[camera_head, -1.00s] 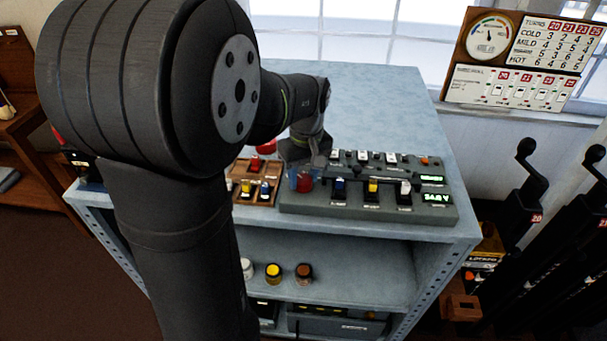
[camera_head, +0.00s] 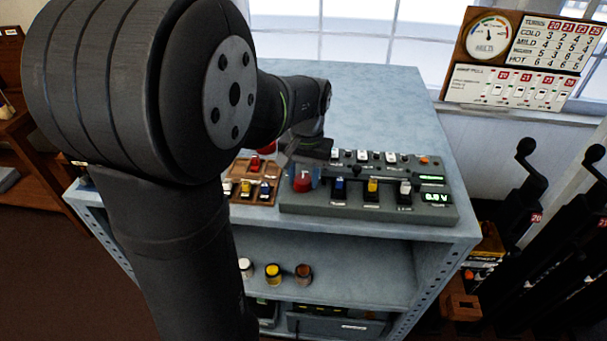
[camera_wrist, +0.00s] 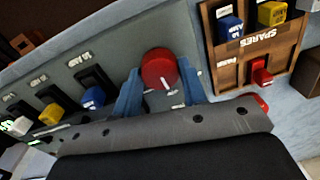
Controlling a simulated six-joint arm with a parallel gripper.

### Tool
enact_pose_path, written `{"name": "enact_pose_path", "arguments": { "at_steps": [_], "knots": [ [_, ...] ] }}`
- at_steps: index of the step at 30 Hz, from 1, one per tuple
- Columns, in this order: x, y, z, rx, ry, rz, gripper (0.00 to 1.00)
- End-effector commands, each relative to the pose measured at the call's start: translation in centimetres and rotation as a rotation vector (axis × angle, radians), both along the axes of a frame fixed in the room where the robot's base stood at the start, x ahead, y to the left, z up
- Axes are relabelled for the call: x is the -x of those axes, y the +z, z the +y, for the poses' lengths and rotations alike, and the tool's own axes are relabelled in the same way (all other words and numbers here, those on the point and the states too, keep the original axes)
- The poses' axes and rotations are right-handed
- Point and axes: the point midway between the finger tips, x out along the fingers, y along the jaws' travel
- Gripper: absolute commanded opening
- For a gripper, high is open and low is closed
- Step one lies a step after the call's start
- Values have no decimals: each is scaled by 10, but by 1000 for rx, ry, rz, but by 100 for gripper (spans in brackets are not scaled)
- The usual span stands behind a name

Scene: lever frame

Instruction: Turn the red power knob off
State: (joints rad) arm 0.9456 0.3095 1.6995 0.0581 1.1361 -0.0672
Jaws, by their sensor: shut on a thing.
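The red power knob (camera_wrist: 160,70) sits on the grey control panel (camera_wrist: 125,45), and it also shows in the head view (camera_head: 303,182) at the panel's left end. My gripper (camera_wrist: 158,92) is around the knob, with one blue finger on each side, shut on it. A white pointer line on the knob's face shows in the wrist view. In the head view my gripper (camera_head: 305,172) comes down over the knob from above. The panel's lower display (camera_head: 436,198) appears to read 0.0 V.
A wooden spares board (camera_wrist: 255,45) with coloured plugs lies beside the panel. Blue, yellow and white levers (camera_head: 372,188) stand close to the knob. The blue bench top (camera_head: 370,90) behind the panel is clear. Jars (camera_head: 273,272) stand on the shelf below.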

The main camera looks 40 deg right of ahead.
Motion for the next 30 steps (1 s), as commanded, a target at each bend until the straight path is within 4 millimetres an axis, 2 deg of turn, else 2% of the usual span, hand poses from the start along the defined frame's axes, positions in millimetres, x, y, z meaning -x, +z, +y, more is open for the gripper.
{"name": "enact_pose_path", "arguments": {
  "at_steps": [9, 21, 22, 24, 25, 30],
  "knots": [
    [0, 1, 0, 2, -74, -2, 16],
    [0, 1, 0, 2, -79, -2, 16],
    [0, 1, 0, 2, -79, -2, 42],
    [0, 1, 0, 2, -79, -2, 56],
    [0, 1, 0, 2, -79, -2, 60],
    [0, 0, 0, 1, -79, -1, 60]
  ]
}}
